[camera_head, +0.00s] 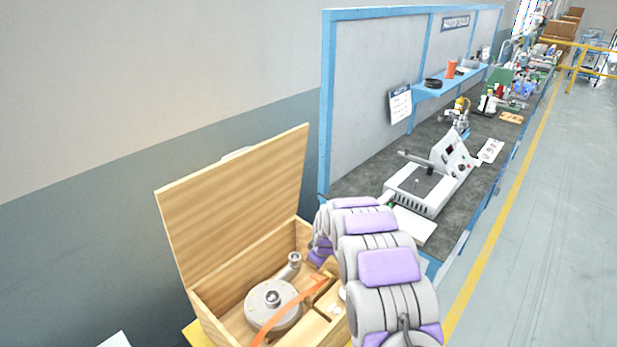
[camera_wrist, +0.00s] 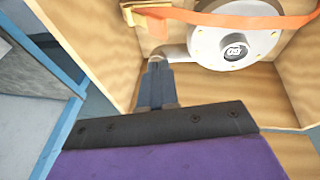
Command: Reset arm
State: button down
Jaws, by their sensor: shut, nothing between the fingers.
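My arm, grey with purple pads, reaches from the lower right of the head view toward an open wooden box (camera_head: 240,317). The box's lid (camera_head: 238,205) stands raised. A round grey blower (camera_head: 272,303) lies inside, with an orange strap (camera_head: 290,311) across the box. In the wrist view the blower (camera_wrist: 236,40) and strap (camera_wrist: 215,17) show beyond my gripper (camera_wrist: 158,68). The gripper's dark fingers are together and empty, pointing at the box near the blower's outlet pipe. I cannot tell whether they touch the box. In the head view the gripper is hidden behind my arm.
A workbench (camera_head: 360,172) with blue framing stands right of the box. It bears a white machine (camera_head: 428,185) and several tools. A blue shelf (camera_head: 447,85) hangs above it. The aisle floor (camera_head: 540,230) on the right is clear, past a yellow line.

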jog(key=s+d+r+m+g, duration=0.1)
jog(key=s+d+r+m, duration=0.1)
jog(key=s+r, duration=0.85)
jog(key=s+d+r+m+g, duration=0.2)
jog(key=s+d+r+m, duration=0.1)
jog(key=s+r, duration=0.8)
jog(key=s+d+r+m+g, duration=0.1)
jog(key=s+r+m, duration=0.1)
jog(key=s, duration=1.3)
jog(key=s+d+r+m+g+h, duration=0.1)
jog(key=s+d+r+m, duration=0.1)
jog(key=s, duration=1.4)
jog(key=shift+m+g, duration=0.3)
jog(key=shift+m, duration=0.2)
jog(key=shift+w+a, duration=0.1)
jog(key=shift+w, duration=0.05)
